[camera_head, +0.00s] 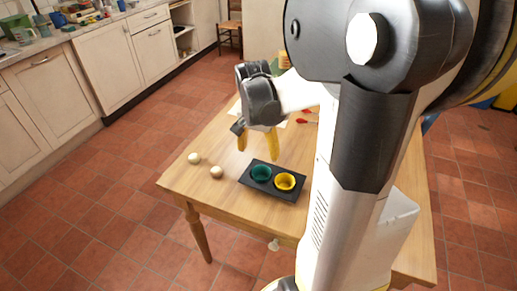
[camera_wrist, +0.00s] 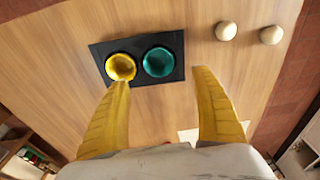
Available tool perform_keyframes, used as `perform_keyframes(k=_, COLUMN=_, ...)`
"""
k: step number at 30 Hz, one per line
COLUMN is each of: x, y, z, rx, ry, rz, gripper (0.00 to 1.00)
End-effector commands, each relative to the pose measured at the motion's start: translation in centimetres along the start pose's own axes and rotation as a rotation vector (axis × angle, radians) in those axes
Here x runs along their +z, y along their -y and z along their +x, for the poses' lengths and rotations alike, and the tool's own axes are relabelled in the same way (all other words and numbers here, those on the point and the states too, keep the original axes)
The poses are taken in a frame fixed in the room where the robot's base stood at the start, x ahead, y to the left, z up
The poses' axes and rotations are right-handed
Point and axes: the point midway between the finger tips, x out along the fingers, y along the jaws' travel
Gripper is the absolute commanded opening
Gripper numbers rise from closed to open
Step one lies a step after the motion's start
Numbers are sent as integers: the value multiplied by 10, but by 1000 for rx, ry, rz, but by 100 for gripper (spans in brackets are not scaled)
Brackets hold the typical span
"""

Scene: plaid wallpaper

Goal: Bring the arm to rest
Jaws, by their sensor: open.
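My gripper (camera_head: 257,142) hangs above the wooden table (camera_head: 203,183), its yellow fingers pointing down. In the wrist view my gripper (camera_wrist: 161,80) shows its two fingers spread wide with nothing between them. The fingers are apart from the black tray (camera_head: 262,185), which lies just nearer the camera in the head view. The tray holds a green cup (camera_head: 261,173) and a yellow cup (camera_head: 285,181) side by side. My arm crosses the right half of the head view and hides part of the table.
Two pale balls (camera_head: 194,158) (camera_head: 216,171) lie on the table left of the tray. Small red items (camera_head: 303,121) and pale paper (camera_wrist: 213,133) lie behind the gripper. Kitchen counters (camera_head: 62,45) line the back left. A chair (camera_head: 229,28) stands behind. Tiled floor is free at left.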

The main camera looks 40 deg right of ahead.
Motion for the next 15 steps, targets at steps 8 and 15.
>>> perform_keyframes(k=8, x=0, y=0, z=-8, rx=0, ry=0, rz=0, gripper=75)
perform_keyframes(k=15, x=0, y=0, z=-8, rx=0, ry=0, rz=0, gripper=75)
